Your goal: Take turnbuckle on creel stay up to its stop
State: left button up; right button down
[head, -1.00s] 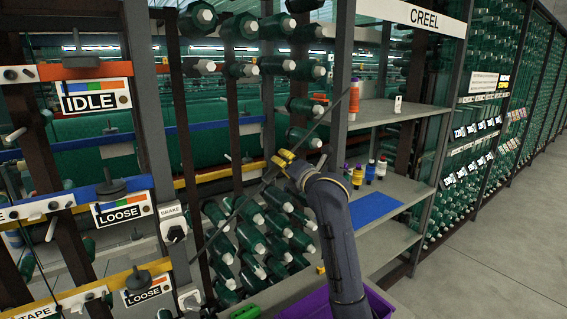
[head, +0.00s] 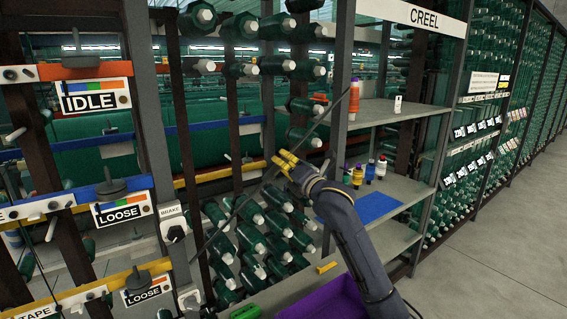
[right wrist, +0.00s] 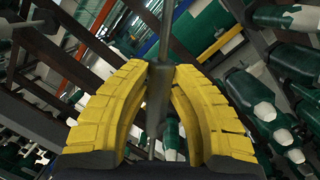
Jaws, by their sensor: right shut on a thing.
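The creel stay is a thin dark rod (head: 335,108) running diagonally across the front of the creel, from upper right to lower left. My right gripper (head: 285,160), with yellow ridged fingers, is on the stay at about mid-length. In the right wrist view its fingers (right wrist: 160,75) are shut around a dark grey turnbuckle body (right wrist: 158,90), with the thinner rod (right wrist: 167,30) leading out above. The fingers hide part of the turnbuckle, and its stop cannot be made out. My left gripper is not in view.
Green bobbins (head: 250,238) crowd behind the stay. A purple bin (head: 325,302) is below my right arm. An upright grey post (head: 341,70) stands close to the rod.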

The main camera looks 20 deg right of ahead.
jog(key=shift+d+f+n+y, duration=0.1)
jog(key=shift+n+y, duration=0.2)
jog(key=shift+y, duration=0.1)
